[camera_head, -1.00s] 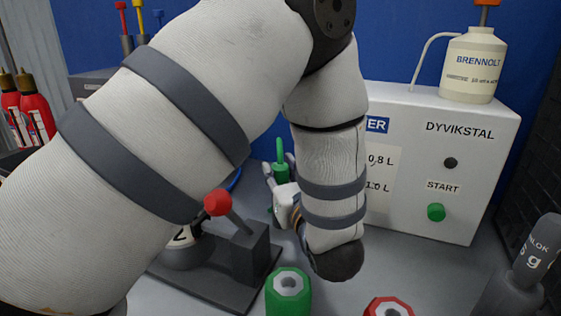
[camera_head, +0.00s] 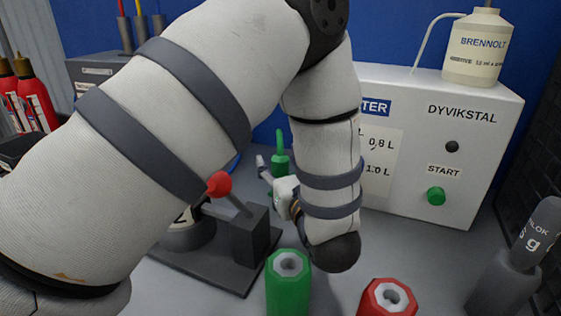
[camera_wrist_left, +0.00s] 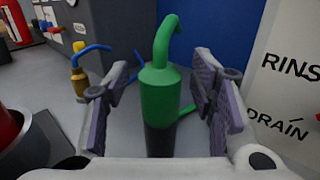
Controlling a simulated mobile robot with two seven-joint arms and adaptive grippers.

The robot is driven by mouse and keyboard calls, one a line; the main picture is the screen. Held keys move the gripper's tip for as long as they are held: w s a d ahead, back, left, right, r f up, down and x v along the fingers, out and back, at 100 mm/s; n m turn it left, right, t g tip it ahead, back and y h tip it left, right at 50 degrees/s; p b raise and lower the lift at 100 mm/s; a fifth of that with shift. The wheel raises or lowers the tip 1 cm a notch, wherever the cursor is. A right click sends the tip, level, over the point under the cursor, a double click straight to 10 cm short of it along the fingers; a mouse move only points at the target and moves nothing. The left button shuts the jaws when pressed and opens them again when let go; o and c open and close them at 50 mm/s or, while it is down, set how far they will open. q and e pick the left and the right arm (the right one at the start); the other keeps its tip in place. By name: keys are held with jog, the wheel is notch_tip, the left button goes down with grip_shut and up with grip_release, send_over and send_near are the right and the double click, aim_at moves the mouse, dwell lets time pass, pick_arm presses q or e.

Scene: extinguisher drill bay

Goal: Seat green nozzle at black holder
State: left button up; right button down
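The green nozzle (camera_head: 281,160) stands upright at the back of the bench, partly hidden by my left arm in the head view. In the left wrist view the green nozzle (camera_wrist_left: 160,88) has a hooked tip and a short side spur. A black part (camera_wrist_left: 160,140) is directly below its green body; I cannot tell whether this is the black holder or the nozzle's own lower end. My left gripper (camera_wrist_left: 160,100) is open, with one finger on each side of the nozzle and visible gaps. It also shows in the head view (camera_head: 268,172). My right gripper is not in view.
A white dispenser (camera_head: 440,155) with a green button stands behind right. A red-knobbed lever fixture (camera_head: 250,240), a green hex block (camera_head: 288,285) and a red one (camera_head: 388,298) are in front. A grey cylinder (camera_head: 500,280) stands at right. Red bottles (camera_head: 35,100) are far left.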

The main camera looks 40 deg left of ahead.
pick_arm(q)
notch_tip(320, 180, up, 10)
jog(key=shift+r, duration=0.1)
dwell(0.9)
